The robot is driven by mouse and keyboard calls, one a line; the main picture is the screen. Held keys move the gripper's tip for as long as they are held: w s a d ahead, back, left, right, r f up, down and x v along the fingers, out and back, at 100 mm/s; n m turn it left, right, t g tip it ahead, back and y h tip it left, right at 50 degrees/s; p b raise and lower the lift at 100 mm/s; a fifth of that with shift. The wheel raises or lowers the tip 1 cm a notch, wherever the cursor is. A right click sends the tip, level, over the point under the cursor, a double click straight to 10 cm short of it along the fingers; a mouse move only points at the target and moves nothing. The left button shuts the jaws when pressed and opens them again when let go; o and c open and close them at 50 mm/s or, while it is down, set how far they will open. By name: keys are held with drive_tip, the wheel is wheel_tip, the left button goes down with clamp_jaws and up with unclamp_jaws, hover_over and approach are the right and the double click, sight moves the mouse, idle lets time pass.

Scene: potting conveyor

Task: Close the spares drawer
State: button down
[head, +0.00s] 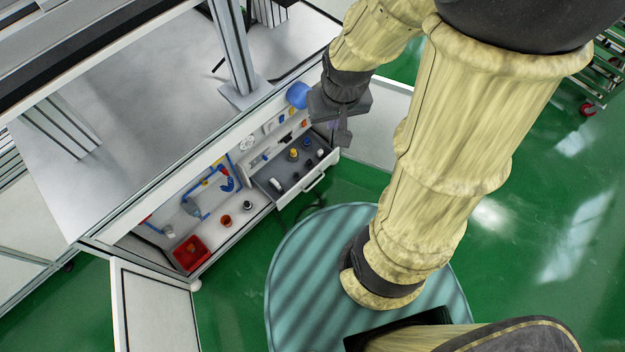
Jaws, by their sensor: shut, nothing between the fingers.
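The spares drawer (286,203) is pulled out of the cabinet under the workbench, in the head view. Its front with a bar handle (315,184) faces the lower right. Several small things lie on its dark floor, among them a yellow-topped one (293,155) and a white one (275,184). My gripper (343,139) is shut and empty. It shows over the far right end of the drawer, near the front panel's upper corner. I cannot tell whether it touches the drawer.
Cabinet doors stand open at left (153,315) and right (385,122). A red bin (190,255), orange cup (226,220) and blue-handled tools (227,180) are left of the drawer. A blue ball (298,95) is near my wrist. Green floor lies before the drawer.

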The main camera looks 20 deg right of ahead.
drive_tip(key=w+d+f+m+t+y+b, duration=0.1)
drive_tip(key=w+d+f+m+t+b, duration=0.1)
drive_tip(key=f+b, duration=1.2)
drive_tip(key=w+d+f+m+t+y+b, duration=0.1)
drive_tip(key=w+d+f+m+b, duration=0.4)
drive_tip(key=f+b, duration=1)
drive_tip(key=w+d+f+m+t+y+b, duration=0.2)
drive_tip(key=w+f+b, duration=0.7)
drive_tip(key=f, duration=3.2)
drive_tip(key=d+m+b, duration=0.1)
drive_tip(key=m+b, duration=0.1)
drive_tip(key=b, duration=0.4)
drive_tip(key=shift+d+m+t+y, duration=0.15)
drive_tip(key=shift+m+t+y, duration=0.15)
drive_tip(key=shift+m, duration=0.1)
drive_tip(key=shift+f, duration=0.1)
drive_tip(key=b, duration=0.8)
approach(312, 174)
drive_tip(key=x, duration=0.3)
drive_tip(key=f+x, duration=0.1)
drive_tip(key=x, duration=0.1)
drive_tip(key=shift+s+d, duration=0.2)
drive_tip(key=shift+s, duration=0.1)
drive_tip(key=shift+w+a+r+b, duration=0.25)
drive_tip(key=shift+w+a+b, duration=0.05)
drive_tip(key=shift+w, duration=0.3)
